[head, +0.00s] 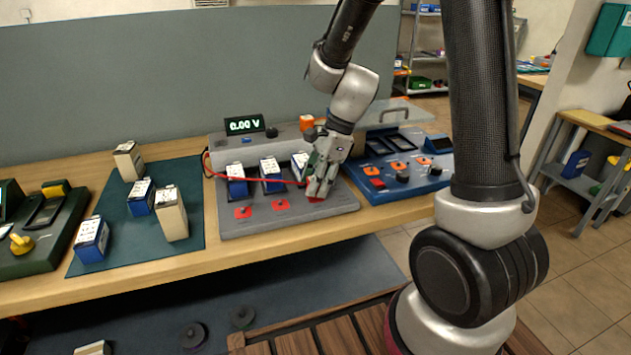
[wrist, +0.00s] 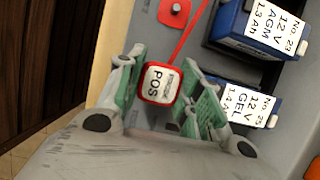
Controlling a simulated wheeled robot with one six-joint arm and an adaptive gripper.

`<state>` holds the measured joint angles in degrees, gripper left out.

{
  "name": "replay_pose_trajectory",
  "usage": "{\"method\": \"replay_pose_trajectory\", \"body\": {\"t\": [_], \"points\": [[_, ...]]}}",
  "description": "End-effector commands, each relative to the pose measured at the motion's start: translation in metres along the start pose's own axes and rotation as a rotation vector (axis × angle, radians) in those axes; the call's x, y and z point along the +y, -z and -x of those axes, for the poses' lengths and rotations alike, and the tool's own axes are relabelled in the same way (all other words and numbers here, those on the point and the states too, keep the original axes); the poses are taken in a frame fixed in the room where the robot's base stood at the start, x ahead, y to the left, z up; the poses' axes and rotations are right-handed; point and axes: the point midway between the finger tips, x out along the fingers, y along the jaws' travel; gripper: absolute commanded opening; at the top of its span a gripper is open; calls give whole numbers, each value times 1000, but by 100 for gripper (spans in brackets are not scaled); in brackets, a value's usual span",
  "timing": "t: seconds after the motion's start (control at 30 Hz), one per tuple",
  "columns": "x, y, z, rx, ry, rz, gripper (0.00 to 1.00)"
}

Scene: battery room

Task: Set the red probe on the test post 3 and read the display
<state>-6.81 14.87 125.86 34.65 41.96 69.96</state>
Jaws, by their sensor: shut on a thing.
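The red probe (wrist: 159,84), with a white cap marked POS, is held between the green-padded fingers of my gripper (wrist: 166,92) in the wrist view. In the head view my gripper (head: 318,188) is low over the right front of the grey tester (head: 322,214). Two red test posts show there, the left (head: 243,212) and the middle (head: 281,205). A bit of red shows under my fingertips; the third post is mostly hidden, and I cannot tell whether the probe touches it. The display (head: 244,124) reads 0.00 V.
Several batteries stand in the tester, including the left one (head: 237,180). A red cable (head: 224,178) crosses before them to my gripper. A blue device (head: 398,170) stands close on the right. A green mat (head: 120,232) with loose batteries lies left.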

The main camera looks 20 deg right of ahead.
Motion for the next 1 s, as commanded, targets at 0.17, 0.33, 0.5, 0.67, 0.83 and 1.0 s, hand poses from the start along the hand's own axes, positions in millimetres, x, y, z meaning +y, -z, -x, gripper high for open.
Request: {"method": "replay_pose_trajectory", "body": {"t": [0.17, 0.33, 0.5, 0.67, 0.83, 1.0], "points": [[0, 1, -3, 0, 0, 0, 7], [0, 3, -6, 0, 0, -1, 7], [0, 4, -10, 0, -1, -1, 7], [0, 5, -11, 0, 0, 0, 44], [0, 4, -11, 0, 0, 0, 44], [0, 4, -10, 0, 0, 0, 44]]}}
